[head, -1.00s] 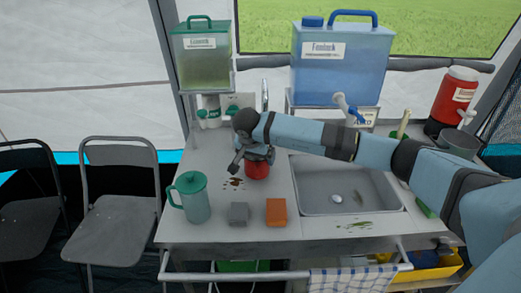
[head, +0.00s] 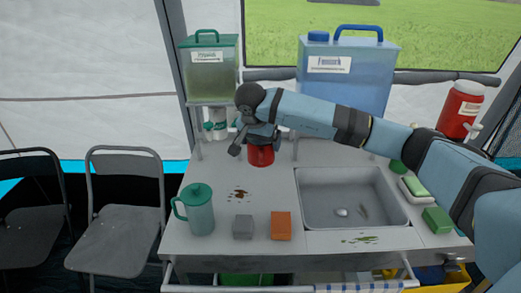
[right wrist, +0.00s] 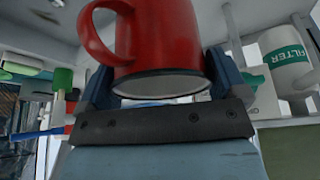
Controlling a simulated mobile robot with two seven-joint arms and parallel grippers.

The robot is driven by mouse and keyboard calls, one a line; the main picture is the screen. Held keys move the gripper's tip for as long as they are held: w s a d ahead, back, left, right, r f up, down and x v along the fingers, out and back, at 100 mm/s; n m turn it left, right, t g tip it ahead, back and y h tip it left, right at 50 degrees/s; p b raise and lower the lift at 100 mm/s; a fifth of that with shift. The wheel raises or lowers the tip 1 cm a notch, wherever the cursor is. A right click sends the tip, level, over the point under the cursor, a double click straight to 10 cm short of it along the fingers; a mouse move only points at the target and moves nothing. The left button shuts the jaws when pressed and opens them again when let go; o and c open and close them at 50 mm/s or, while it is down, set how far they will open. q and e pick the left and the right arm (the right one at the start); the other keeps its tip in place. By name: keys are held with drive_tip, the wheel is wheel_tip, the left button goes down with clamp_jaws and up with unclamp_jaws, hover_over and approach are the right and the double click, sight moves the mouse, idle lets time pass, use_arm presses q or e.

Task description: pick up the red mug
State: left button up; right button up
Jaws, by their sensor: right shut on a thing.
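The red mug (head: 261,156) is held in my right gripper (head: 259,138) over the back left part of the counter, left of the sink. In the right wrist view the red mug (right wrist: 155,35) sits between the two fingers, one at each side, with its handle to the left. The gripper covers the mug's top in the head view. My left gripper is not in view.
A teal lidded jug (head: 199,211), a grey block (head: 243,227) and an orange block (head: 281,226) stand at the counter's front. The sink (head: 350,205) is to the right. A green-lidded dispenser (head: 210,70) and a blue water container (head: 345,75) stand behind.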

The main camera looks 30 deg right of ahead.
drive_tip(key=shift+r, duration=1.5)
idle(0.8)
